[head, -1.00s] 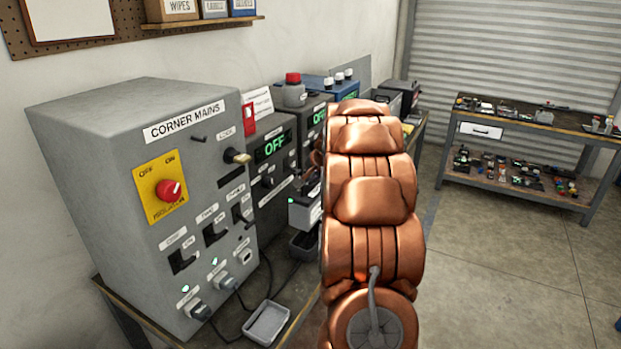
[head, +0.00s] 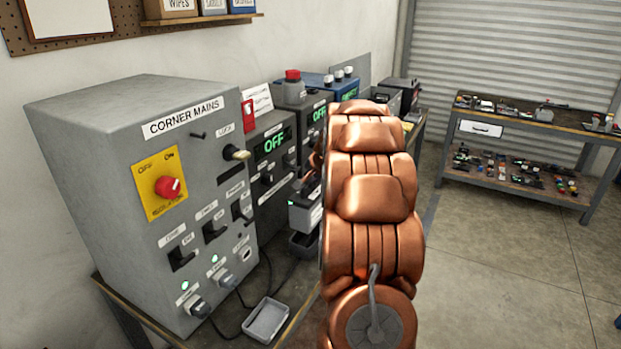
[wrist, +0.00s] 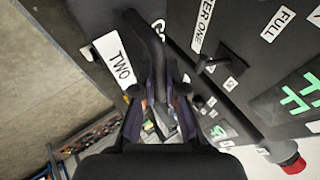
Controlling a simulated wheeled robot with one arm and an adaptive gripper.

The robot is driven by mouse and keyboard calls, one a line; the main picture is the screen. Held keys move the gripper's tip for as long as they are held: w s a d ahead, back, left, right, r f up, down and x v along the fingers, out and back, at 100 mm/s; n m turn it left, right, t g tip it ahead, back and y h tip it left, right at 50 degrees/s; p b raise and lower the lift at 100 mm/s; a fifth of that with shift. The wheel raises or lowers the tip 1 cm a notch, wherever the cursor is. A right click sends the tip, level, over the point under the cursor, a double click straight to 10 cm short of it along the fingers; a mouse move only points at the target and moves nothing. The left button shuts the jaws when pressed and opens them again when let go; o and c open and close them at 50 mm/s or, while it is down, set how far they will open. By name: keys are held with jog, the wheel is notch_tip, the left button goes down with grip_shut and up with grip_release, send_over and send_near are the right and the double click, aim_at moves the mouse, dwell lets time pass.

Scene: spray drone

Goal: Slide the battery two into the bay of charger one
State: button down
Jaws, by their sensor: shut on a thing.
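Battery two, a dark block with a white "TWO" label (wrist: 118,62), sits between the fingers of my gripper (wrist: 158,95) in the wrist view. The fingers are shut on its dark handle. In the head view a grey block with a green light (head: 303,213), which looks like this battery, is at the front of charger one. Charger one (head: 271,180) is a dark grey box with a green "OFF" display. In the wrist view its face (wrist: 240,45) lies right beside the battery. The bay opening is hidden, so I cannot tell how far in the battery is.
The large "CORNER MAINS" cabinet (head: 125,150) stands left of charger one. A small grey tray (head: 266,320) lies on the bench in front, with cables nearby. More chargers stand behind. My copper arm hides much of the bench. Open floor (head: 490,260) lies to the right.

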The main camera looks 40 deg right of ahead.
aim_at(310, 190)
jog(key=shift+d+f+b, duration=0.1)
jog(key=shift+f+b, duration=0.9)
jog(key=shift+f, duration=0.75)
jog(key=shift+f+b, duration=1.5)
jog(key=shift+f, duration=1.6)
dwell(1.9)
jog(key=c, duration=1.2)
grip_release()
jog(key=shift+o, duration=0.2)
jog(key=shift+f, duration=0.1)
jog(key=shift+s, duration=0.1)
